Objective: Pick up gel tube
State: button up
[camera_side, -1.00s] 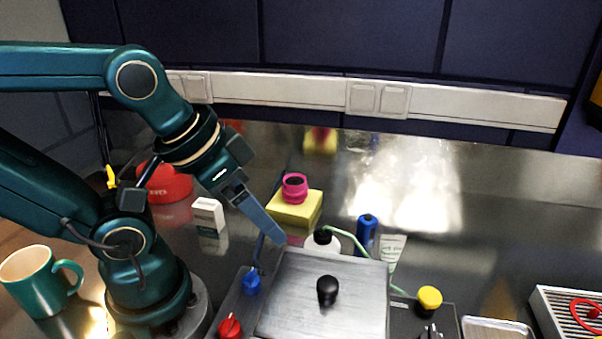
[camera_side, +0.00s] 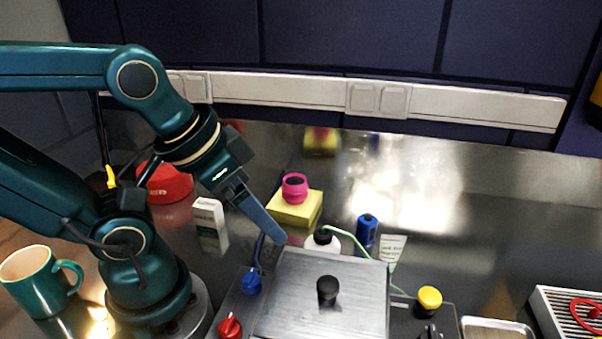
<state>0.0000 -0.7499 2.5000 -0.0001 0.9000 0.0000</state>
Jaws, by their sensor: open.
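I cannot tell for sure which thing is the gel tube. A small flat white item with green print (camera_side: 393,247) stands behind the metal-lidded box, and a blue cylinder with a dark cap (camera_side: 367,232) stands just left of it. My gripper (camera_side: 274,232) is open and points down to the right, its long blue finger ending above the back left corner of the box. It appears empty, left of the blue cylinder and apart from it. The second finger is not clearly seen.
The metal lid (camera_side: 330,300) has a black knob (camera_side: 327,290). A white bottle (camera_side: 325,240) with a green hose stands behind it. A yellow block (camera_side: 297,212) carries a pink ring (camera_side: 294,187). A white carton (camera_side: 210,222) and green mug (camera_side: 38,280) are left. The back right bench is clear.

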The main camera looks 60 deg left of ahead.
jog(key=shift+o, duration=0.3)
jog(key=shift+o, duration=0.5)
